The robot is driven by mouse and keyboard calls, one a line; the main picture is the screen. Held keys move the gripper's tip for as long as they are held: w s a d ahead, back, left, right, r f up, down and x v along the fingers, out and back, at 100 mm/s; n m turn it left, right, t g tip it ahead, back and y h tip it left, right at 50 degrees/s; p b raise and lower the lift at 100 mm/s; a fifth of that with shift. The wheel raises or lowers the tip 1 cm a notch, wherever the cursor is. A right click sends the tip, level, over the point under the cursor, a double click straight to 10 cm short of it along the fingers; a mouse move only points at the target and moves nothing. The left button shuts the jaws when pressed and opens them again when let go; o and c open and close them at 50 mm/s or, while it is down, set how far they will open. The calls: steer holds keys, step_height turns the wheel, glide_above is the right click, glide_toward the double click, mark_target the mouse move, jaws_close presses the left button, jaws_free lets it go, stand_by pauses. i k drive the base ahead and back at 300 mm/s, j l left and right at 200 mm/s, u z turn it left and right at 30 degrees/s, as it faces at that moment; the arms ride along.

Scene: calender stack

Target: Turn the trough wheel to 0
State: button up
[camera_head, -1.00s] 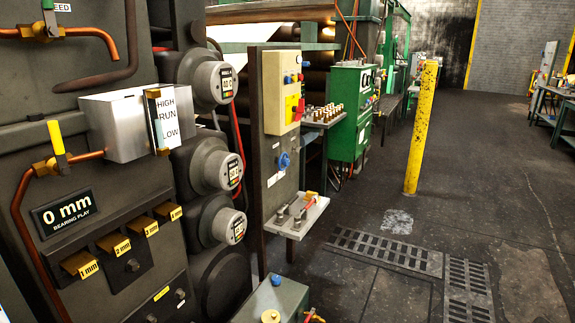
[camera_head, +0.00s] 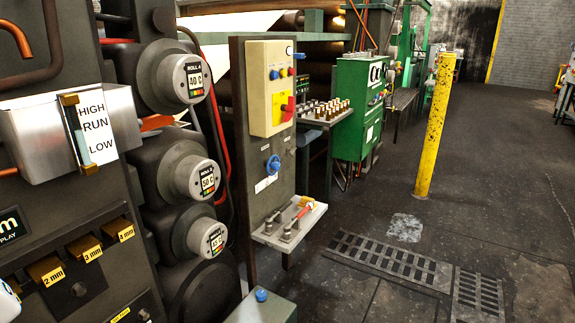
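No wheel labelled as the trough wheel can be made out, and I see no scale with a 0 for it. A small blue knob or handwheel (camera_head: 273,165) sits on the grey upright panel (camera_head: 263,205), below a cream control box (camera_head: 269,92). I cannot tell whether it is the trough wheel. Another small blue knob (camera_head: 260,295) tops a grey-green box (camera_head: 262,310) at the bottom edge.
Roll gauges (camera_head: 195,80) and a metal box marked HIGH, RUN, LOW (camera_head: 45,135) are on the left machine. A shelf with small fittings (camera_head: 290,225) juts from the panel. A yellow post (camera_head: 434,125) stands in the aisle; the floor (camera_head: 390,195) around it is clear.

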mark_target(276, 167)
steer(key=i+l, duration=0.3)
steer(key=i+l+u, duration=0.1)
steer(key=i+l, duration=0.15)
steer(key=l, duration=0.2)
steer(key=i+l, duration=0.55)
steer(key=l, duration=0.25)
steer(key=i+l+u, duration=0.1)
steer(key=i+l, duration=0.45)
steer(key=l, duration=0.25)
steer(key=i+l+u, duration=0.1)
steer(key=i+l, duration=0.15)
steer(key=l, duration=0.15)
steer(key=i+l, duration=0.25)
steer(key=l, duration=0.2)
